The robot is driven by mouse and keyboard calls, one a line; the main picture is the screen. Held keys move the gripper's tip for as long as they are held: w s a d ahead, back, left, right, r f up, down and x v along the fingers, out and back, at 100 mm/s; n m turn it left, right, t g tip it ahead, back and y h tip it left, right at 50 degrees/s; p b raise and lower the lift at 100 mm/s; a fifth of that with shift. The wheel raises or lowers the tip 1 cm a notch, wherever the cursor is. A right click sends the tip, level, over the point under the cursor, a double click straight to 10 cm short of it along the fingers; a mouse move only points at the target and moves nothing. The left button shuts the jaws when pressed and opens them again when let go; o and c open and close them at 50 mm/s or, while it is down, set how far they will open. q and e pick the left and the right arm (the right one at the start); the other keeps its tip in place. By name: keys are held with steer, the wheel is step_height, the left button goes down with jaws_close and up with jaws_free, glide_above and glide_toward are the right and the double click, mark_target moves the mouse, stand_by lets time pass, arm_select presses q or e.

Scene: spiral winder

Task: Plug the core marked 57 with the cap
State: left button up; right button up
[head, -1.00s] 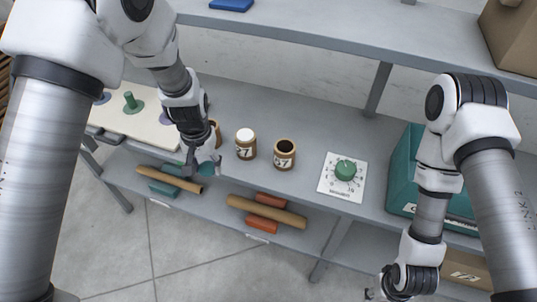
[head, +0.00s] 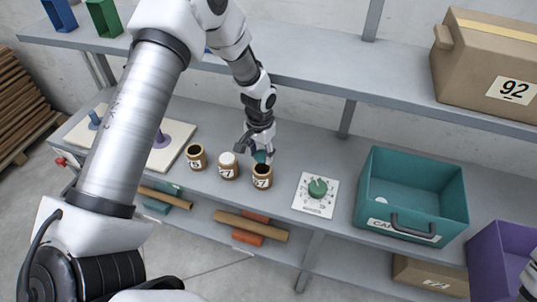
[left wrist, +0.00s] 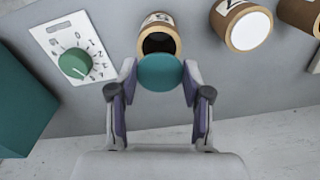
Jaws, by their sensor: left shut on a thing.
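My left gripper (head: 258,146) is shut on a teal round cap (head: 262,157), just above and behind the right-hand brown core (head: 262,178). That core's mouth is open and dark, and its label ends in 7; its first digit is unclear. In the left wrist view the cap (left wrist: 160,72) sits between both fingers and overlaps the near rim of the open core (left wrist: 160,30). I cannot tell whether they touch. The middle core (head: 228,168) has a white top, and its label also ends in 7. The left core (head: 196,158) is open; its label is only partly readable.
A dial plate (head: 315,208) with a green knob lies right of the cores. Beyond it stands a teal bin (head: 368,215) with a white disc inside. A board with pegs (head: 160,166) is at left. Rolls (head: 250,228) lie on the lower shelf. A carton marked 92 (head: 490,70) stands above.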

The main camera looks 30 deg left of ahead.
mark_target(262, 156)
arm_select(q)
steer(key=shift+a+f, duration=0.1)
steer(key=shift+f, duration=0.35)
steer(key=shift+f+b, duration=0.25)
steer(key=shift+b, duration=0.15)
steer(key=shift+d+f+b, duration=0.3)
steer(key=shift+f+b, duration=0.35)
steer(key=shift+b, duration=0.05)
steer(key=shift+a+f+b, duration=0.15)
steer(key=shift+f+b, duration=0.25)
steer(key=shift+f, duration=0.45)
steer(key=o, duration=0.8)
steer(key=shift+r, duration=0.1)
